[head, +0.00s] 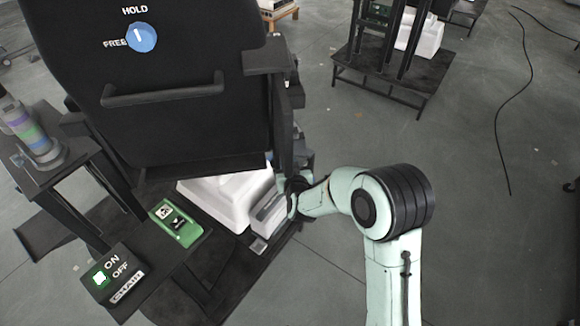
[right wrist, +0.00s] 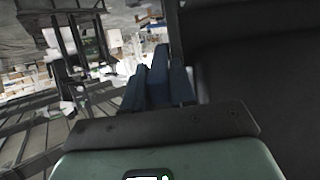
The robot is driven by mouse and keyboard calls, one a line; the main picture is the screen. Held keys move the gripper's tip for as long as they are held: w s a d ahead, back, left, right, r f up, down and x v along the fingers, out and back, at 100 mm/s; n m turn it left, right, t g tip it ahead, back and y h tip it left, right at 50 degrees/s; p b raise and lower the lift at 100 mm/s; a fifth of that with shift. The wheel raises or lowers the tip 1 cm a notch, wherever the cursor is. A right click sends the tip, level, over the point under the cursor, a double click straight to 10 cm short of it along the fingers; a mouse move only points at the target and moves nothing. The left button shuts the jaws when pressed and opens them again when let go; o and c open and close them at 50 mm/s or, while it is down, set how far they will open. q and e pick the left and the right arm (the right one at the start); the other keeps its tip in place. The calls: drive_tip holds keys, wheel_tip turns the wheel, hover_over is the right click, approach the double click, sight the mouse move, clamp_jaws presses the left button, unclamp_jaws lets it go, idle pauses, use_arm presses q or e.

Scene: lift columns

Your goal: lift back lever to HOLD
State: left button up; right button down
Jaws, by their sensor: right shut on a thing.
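The black chair back (head: 190,120) stands at left in the head view. It carries a blue round dial (head: 141,37) marked HOLD above and FREE at its left; the dial's white mark points roughly up, towards HOLD. My right gripper (head: 286,190) is low at the chair's right side, partly hidden behind the chair. In the right wrist view, its dark fingers (right wrist: 157,85) are closed around a narrow dark piece, seemingly the back lever, beside a large black panel (right wrist: 260,80). The lever's shape and angle are hard to make out. My left gripper is not in view.
A black handle bar (head: 165,94) crosses the chair back. A white base (head: 228,196) shows below. At left are a banded light column (head: 30,135), a green panel (head: 177,222) and an ON/OFF chair switch (head: 101,278). Open floor (head: 450,140) lies to the right.

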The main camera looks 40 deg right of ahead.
drive_tip(key=shift+w+d+r, duration=0.15)
drive_tip(key=shift+w+r, duration=0.05)
drive_tip(key=shift+r, duration=0.5)
drive_tip(key=c, duration=1)
unclamp_jaws()
drive_tip(key=shift+f, duration=0.1)
drive_tip(key=shift+s, duration=0.1)
